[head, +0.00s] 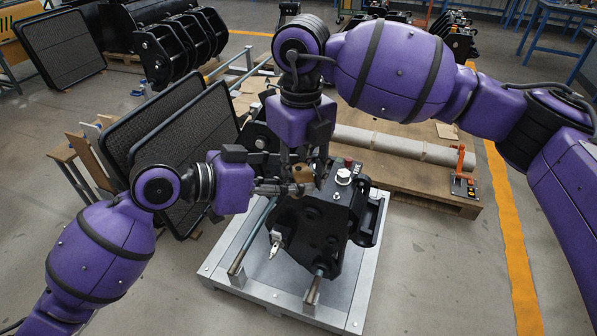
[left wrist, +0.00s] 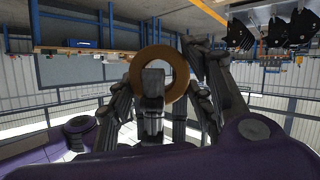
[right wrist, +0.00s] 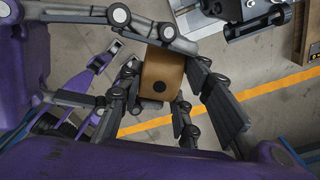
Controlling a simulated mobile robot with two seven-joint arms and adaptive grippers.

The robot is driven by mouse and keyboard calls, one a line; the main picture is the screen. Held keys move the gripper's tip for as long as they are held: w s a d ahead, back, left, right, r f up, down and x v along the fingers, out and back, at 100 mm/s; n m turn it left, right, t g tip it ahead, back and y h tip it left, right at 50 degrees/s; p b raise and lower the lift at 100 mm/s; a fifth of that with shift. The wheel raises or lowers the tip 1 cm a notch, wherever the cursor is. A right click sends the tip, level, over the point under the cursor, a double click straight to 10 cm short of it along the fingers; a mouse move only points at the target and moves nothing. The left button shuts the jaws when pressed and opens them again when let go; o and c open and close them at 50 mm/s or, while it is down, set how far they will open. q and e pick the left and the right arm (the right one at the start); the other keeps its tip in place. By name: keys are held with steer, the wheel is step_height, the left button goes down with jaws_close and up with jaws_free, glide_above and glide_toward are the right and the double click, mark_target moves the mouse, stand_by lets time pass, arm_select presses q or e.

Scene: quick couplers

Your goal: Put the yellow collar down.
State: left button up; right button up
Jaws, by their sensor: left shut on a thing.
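The yellow collar (head: 303,174) is a short brownish-yellow ring held in the air above the black coupler block (head: 318,232). In the left wrist view it is a ring (left wrist: 178,62) seen face on, with a dark finger in front of its opening. My left gripper (head: 288,188) is shut on the collar from the left. In the right wrist view the collar's side (right wrist: 162,72) shows a dark round hole. My right gripper (head: 308,160) points down from above, its fingers spread around the collar with small gaps. The fingers partly hide the collar in the head view.
The block stands on a light metal pallet (head: 222,272) with rods across it. Dark mesh panels (head: 165,125) stand behind my left arm. A wooden pallet (head: 415,182) with a grey roll lies behind. The floor at the front right is clear.

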arm_select(q)
steer(key=shift+d+r, duration=0.1)
steer(key=o, duration=1.1)
steer(key=shift+o, duration=1.3)
